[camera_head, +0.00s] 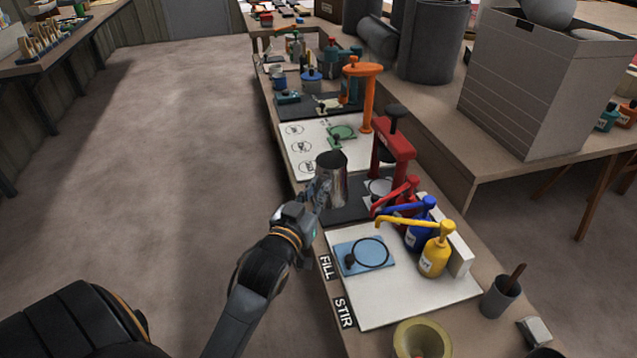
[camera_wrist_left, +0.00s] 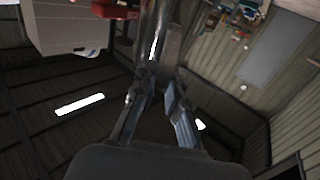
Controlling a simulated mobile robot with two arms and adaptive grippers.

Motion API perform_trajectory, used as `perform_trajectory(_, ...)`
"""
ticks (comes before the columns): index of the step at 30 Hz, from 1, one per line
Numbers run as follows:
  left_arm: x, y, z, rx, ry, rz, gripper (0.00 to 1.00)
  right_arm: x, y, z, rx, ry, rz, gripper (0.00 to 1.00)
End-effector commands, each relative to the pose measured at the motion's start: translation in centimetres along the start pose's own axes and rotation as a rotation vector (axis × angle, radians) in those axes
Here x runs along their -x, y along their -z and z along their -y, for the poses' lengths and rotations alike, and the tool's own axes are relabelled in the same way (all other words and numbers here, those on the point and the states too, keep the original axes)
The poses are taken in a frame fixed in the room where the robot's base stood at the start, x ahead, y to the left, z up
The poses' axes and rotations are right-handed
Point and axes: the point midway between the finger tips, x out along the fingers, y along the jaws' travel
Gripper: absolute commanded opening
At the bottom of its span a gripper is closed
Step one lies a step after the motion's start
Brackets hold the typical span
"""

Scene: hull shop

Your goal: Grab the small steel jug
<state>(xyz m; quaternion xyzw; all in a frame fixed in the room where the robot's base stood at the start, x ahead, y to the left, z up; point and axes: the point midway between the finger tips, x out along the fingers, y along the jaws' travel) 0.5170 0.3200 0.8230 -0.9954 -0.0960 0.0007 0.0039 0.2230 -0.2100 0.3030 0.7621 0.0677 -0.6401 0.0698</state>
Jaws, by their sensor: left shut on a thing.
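The small steel jug (camera_head: 331,182) is a shiny grey metal vessel with a dark opening. In the head view it is at the tips of my left gripper (camera_head: 318,197), above the bench's left edge near the dark mat. In the left wrist view the jug (camera_wrist_left: 160,45) rises as a grey metal surface between the fingers of my left gripper (camera_wrist_left: 158,92). The left gripper is shut on the jug. Where exactly the fingers grip it is hard to make out. My right gripper is not in view.
A red press (camera_head: 392,150) stands just right of the jug. Yellow (camera_head: 435,255) and blue (camera_head: 418,232) pump bottles stand on a white board (camera_head: 400,307) nearer me. An orange press (camera_head: 366,95) is farther back. The floor (camera_head: 170,150) on the left is clear.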

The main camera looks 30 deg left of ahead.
Motion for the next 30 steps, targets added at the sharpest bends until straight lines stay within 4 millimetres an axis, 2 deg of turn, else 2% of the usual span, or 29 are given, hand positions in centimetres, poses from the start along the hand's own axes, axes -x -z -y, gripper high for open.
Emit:
perform_trajectory(12, 2.3, 1.2, -0.9, 0.000, 0.000, -0.003, 0.00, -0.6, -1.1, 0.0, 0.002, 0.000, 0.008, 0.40)
perform_trajectory(30, 2.8, 1.5, -1.0, 0.000, 0.000, -0.004, 0.00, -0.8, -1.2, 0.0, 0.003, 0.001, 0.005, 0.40)
